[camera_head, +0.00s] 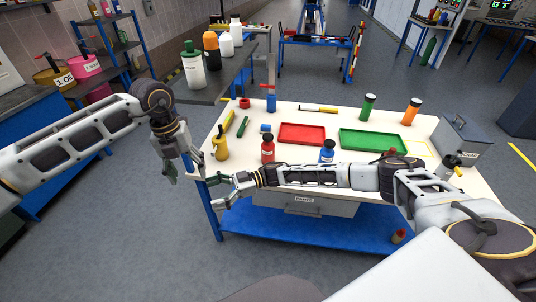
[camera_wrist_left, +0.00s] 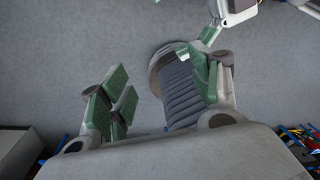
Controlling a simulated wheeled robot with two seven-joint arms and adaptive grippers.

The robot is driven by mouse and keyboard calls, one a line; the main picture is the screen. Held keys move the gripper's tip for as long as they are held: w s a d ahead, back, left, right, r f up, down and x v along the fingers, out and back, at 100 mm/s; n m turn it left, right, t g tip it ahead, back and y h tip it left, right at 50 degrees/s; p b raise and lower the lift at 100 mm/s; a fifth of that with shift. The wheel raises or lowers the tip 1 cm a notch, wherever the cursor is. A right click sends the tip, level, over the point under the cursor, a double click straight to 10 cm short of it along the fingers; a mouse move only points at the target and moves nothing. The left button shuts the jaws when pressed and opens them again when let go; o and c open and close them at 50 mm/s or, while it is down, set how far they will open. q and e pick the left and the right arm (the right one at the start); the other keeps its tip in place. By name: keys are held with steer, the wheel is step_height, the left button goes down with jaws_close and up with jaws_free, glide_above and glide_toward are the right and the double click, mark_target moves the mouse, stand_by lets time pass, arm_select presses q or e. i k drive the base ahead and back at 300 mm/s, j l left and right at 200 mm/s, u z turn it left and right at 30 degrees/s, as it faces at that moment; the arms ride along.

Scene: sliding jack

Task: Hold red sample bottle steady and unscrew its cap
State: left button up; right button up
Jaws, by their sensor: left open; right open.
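A red sample bottle (camera_head: 267,150) with a dark cap stands upright near the front edge of the white-topped table (camera_head: 290,117). My left gripper (camera_head: 182,172) hangs open and empty off the table's left edge, left of the bottle. Its green-padded fingers (camera_wrist_left: 160,95) are spread apart in the left wrist view, with no bottle between them. My right gripper (camera_head: 217,192) is open and empty just off the table's front left corner, left of and below the bottle. My right forearm reaches across the table's front, just below the bottle.
A yellow bottle (camera_head: 221,143) and a blue bottle (camera_head: 327,151) stand either side of the red one. Red (camera_head: 302,143) and green (camera_head: 345,138) trays lie behind. Green (camera_head: 367,107) and orange (camera_head: 411,112) bottles stand farther back. A grey box (camera_head: 462,138) is at right.

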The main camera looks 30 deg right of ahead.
mark_target(268, 149)
steer(key=i+l, duration=0.15)
steer(key=l, duration=0.25)
steer(key=i+l, duration=0.15)
steer(key=l, duration=0.2)
steer(key=i+l, duration=0.15)
steer(key=l, duration=0.25)
steer(key=i+l, duration=0.15)
steer(key=l, duration=0.2)
steer(key=i+l, duration=0.15)
steer(key=l, duration=0.25)
